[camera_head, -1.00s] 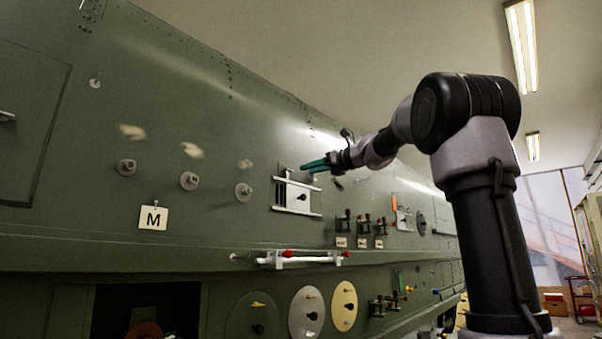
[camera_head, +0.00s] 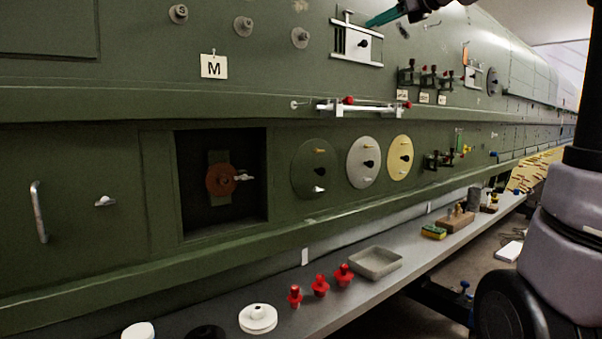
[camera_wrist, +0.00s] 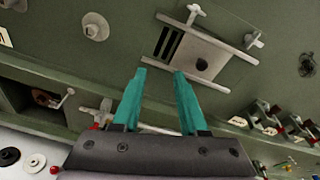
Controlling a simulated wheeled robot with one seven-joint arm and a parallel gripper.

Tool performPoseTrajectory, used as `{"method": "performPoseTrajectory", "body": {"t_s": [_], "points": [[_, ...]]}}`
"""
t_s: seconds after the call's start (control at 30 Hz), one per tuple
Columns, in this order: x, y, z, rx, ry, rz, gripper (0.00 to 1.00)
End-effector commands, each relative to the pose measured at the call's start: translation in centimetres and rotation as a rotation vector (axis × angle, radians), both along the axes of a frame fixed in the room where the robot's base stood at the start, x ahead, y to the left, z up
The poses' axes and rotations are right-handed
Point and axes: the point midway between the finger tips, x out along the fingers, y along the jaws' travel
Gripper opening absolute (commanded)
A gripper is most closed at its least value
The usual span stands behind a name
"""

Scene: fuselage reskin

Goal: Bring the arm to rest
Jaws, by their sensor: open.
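My gripper (camera_head: 385,17) shows at the top edge of the head view, its teal fingers pointing left toward the upper right of a white-railed plate (camera_head: 350,43) on the green fuselage wall. In the wrist view my gripper (camera_wrist: 160,72) has its two teal fingers apart with nothing between them. The plate (camera_wrist: 203,58), with a dark slotted opening at its left and a dark knob, lies just beyond the fingertips. I cannot tell the exact gap to it.
A white bar with red ends (camera_head: 362,106) is fixed below the plate. Small black clamps (camera_head: 428,80) stand to its right. Below are round covers (camera_head: 364,162) and an open bay (camera_head: 252,205). A shelf (camera_head: 395,262) holds red plugs (camera_head: 320,286) and a grey tray (camera_head: 373,263).

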Motion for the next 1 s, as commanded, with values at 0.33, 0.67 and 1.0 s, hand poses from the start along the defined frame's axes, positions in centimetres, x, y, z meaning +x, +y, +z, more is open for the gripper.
{"method": "performPoseTrajectory", "body": {"t_s": [0.33,0.67,1.0], "points": [[-16.5,1.3,-20.6,-1.157,-0.229,0.401,0.42],[-26.2,-1.6,-33.0,-1.8,-0.426,0.885,0.42],[-26.9,-2.0,-34.0,-1.853,-0.447,0.939,0.42]]}}
